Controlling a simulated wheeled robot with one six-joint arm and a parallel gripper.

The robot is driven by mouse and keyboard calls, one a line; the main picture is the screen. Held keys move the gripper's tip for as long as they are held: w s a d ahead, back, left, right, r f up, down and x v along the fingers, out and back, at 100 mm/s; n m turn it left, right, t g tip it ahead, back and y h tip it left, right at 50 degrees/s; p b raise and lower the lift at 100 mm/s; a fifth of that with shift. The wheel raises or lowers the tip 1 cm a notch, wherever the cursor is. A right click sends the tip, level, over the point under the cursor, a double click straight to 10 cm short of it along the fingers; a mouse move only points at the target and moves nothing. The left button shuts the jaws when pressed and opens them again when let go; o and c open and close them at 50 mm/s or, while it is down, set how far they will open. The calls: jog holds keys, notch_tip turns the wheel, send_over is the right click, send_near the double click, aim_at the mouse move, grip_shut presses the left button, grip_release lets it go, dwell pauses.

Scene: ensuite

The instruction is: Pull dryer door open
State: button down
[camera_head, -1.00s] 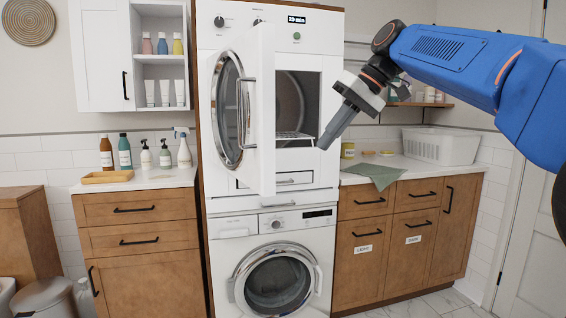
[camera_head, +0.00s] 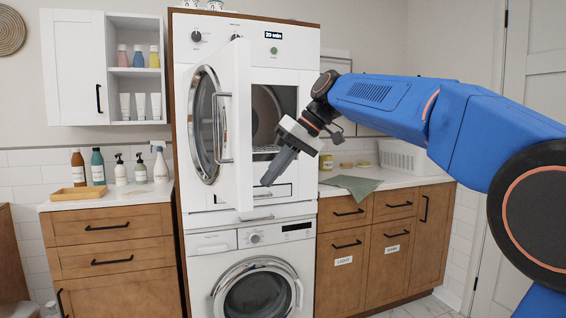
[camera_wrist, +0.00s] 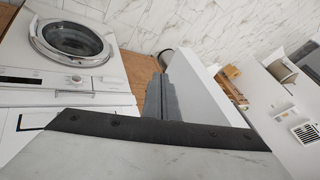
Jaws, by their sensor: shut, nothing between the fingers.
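The dryer (camera_head: 295,45) is the upper white machine in the wooden column. Its door (camera_head: 236,150) stands open, swung out to the left side of the opening, with a round glass window and a vertical metal handle (camera_head: 217,128). The dark drum (camera_head: 266,115) shows behind it. My gripper (camera_head: 267,183) is shut and empty, pointing down and left in front of the dryer's lower right, right of the door's free edge. In the wrist view the shut fingers (camera_wrist: 160,98) show beside a white panel; I cannot tell whether they touch it.
The washer (camera_head: 255,290) stands below the dryer. A right counter (camera_head: 400,180) holds a green cloth (camera_head: 352,185) and a white basket (camera_head: 402,157). A left counter (camera_head: 110,200) holds several bottles and a wooden tray.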

jog(key=shift+s+a+r, duration=0.1)
jog(key=shift+s+a, duration=0.4)
jog(key=shift+a, duration=0.25)
jog(key=shift+s+a+r, duration=0.1)
jog(key=shift+s+a, duration=0.4)
jog(key=shift+a, duration=0.25)
jog(key=s+a+m+t, duration=0.1)
jog(key=s+a, duration=0.3)
jog(key=a, duration=0.6)
jog(key=s+a+m+t+h, duration=0.1)
jog(key=s+a+m, duration=0.2)
jog(key=a, duration=0.8)
jog(key=shift+s+a+t, duration=0.25)
jog(key=shift+s+t, duration=0.15)
jog(key=shift+s, duration=0.05)
